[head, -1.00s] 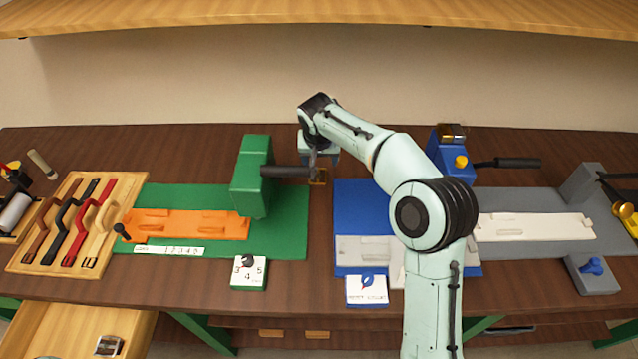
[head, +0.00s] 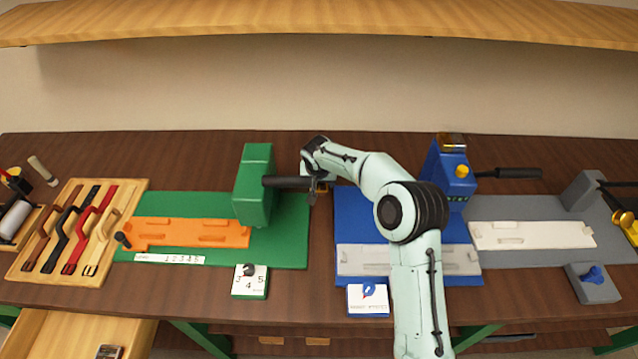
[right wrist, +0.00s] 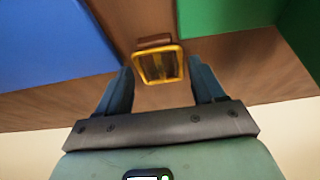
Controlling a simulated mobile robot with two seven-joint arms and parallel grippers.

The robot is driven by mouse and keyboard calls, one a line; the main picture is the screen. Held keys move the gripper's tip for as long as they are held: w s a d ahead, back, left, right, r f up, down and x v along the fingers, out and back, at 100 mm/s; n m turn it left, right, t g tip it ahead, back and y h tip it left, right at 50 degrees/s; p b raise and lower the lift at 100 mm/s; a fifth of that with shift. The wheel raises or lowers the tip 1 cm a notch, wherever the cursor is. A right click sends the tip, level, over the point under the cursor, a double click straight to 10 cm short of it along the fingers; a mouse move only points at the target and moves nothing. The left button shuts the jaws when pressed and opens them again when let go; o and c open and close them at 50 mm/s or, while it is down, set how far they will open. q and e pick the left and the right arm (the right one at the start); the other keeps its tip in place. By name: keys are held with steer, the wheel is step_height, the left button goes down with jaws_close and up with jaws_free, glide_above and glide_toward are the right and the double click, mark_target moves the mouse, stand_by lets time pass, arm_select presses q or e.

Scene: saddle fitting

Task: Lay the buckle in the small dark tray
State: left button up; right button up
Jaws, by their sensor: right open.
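A brass-coloured square buckle (right wrist: 158,66) with a short brown piece at one end lies on the brown table. In the right wrist view it sits between the two fingers of my right gripper (right wrist: 162,76), which are spread apart and do not touch it. In the head view my right gripper (head: 316,180) is low over the table, between the green machine and the blue mat, and mostly hides the buckle. My left gripper is not in view.
The green machine (head: 254,185) with its dark handle (head: 287,183) stands close left of my right gripper. A blue mat (head: 347,210) and blue machine (head: 449,172) are to the right. A wooden rack (head: 28,262) of straps is at far left, above an open drawer (head: 75,335).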

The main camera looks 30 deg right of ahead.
mark_target(319, 186)
steer(key=shift+w+d+f, duration=0.15)
steer(key=shift+w+f, duration=0.2)
steer(key=shift+f, duration=0.25)
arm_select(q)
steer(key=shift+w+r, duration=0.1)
arm_select(e)
steer(key=shift+s, duration=0.15)
steer(key=c, duration=0.9)
arm_select(q)
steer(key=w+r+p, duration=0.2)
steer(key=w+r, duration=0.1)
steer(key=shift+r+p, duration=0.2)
steer(key=shift+p, duration=0.1)
arm_select(e)
step_height(319, 186, up, 20)
